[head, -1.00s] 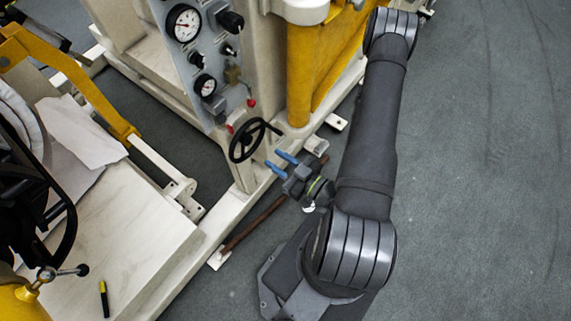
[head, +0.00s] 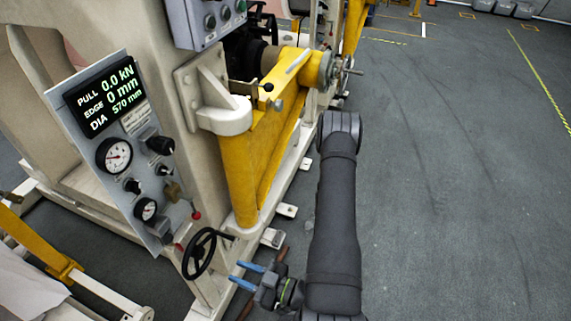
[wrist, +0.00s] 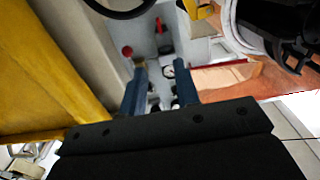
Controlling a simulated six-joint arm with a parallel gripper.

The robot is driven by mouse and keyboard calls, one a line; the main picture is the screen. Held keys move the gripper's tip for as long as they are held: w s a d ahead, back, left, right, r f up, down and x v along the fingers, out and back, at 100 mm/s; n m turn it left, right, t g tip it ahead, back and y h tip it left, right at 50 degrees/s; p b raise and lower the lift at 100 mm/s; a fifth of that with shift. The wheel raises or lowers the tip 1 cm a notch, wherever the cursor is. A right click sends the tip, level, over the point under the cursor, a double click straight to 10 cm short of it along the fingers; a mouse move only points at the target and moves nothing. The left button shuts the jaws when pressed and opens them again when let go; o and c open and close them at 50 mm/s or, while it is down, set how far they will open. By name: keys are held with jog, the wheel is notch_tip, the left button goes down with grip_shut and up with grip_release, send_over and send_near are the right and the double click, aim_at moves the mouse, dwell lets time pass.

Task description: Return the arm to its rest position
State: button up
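My gripper (head: 250,276) has blue fingers and sits low in the head view, just below and right of a black handwheel (head: 199,253) on the machine. The two fingers are apart with nothing seen between them. In the wrist view my gripper (wrist: 155,92) also shows its fingers spread, with a gap between them. The grey machine panel lies beyond the fingertips. My dark arm rises beside the machine over the floor.
The machine's display panel (head: 105,95) reads PULL 0.0 kN, EDGE 0 mm, DIA 570 mm. Gauges, knobs and a red-tipped lever sit below it. A yellow post (head: 240,180) stands left of my arm. Open grey floor (head: 450,180) lies to the right.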

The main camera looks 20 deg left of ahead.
jog(key=shift+a, duration=0.1)
jog(key=a, duration=0.8)
jog(key=shift+a, duration=0.15)
dwell(0.7)
dwell(0.4)
